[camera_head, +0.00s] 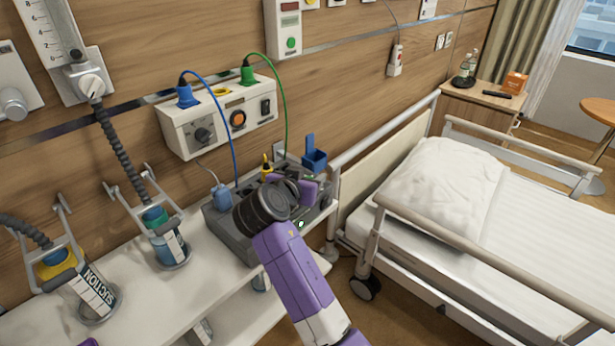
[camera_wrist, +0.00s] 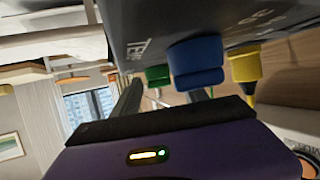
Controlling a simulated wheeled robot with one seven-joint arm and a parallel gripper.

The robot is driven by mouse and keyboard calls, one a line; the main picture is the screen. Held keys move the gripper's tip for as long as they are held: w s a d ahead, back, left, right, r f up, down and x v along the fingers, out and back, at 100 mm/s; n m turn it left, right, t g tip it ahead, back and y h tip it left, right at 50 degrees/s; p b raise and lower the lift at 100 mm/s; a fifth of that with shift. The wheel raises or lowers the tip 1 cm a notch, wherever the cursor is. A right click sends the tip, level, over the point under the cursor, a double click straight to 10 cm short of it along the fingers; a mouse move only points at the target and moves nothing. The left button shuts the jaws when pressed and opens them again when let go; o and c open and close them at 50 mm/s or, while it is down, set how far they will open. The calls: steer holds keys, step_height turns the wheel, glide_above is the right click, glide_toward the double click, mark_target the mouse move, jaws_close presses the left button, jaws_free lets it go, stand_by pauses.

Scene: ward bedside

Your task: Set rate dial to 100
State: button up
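A dark round dial (camera_head: 203,134) is on the left of the front of the white wall unit (camera_head: 185,150); its marks are too small to read, so I cannot tell whether it is the rate dial. A grey device (camera_head: 232,238) lies on the white shelf below, largely hidden by my arm. My gripper (camera_head: 292,188) is over this device, with its fingers partly hidden by the wrist. In the wrist view, the fingers (camera_wrist: 160,97) are apart with no held thing visible. A dark lettered casing (camera_wrist: 150,22) with blue (camera_wrist: 196,66), green (camera_wrist: 157,76) and yellow (camera_wrist: 244,66) parts is close by.
Blue (camera_head: 232,140) and green (camera_head: 285,110) cords hang from the wall unit near my gripper. Suction canisters (camera_head: 165,245) stand at left on the shelf (camera_head: 150,300). The bed rail (camera_head: 385,130) and bed (camera_head: 480,240) are at right.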

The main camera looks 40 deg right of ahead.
steer(key=v, duration=0.7)
steer(key=shift+s+a+r, duration=0.1)
steer(key=shift+s+a, duration=0.1)
steer(key=shift+a, duration=0.15)
steer(key=shift+d, duration=0.1)
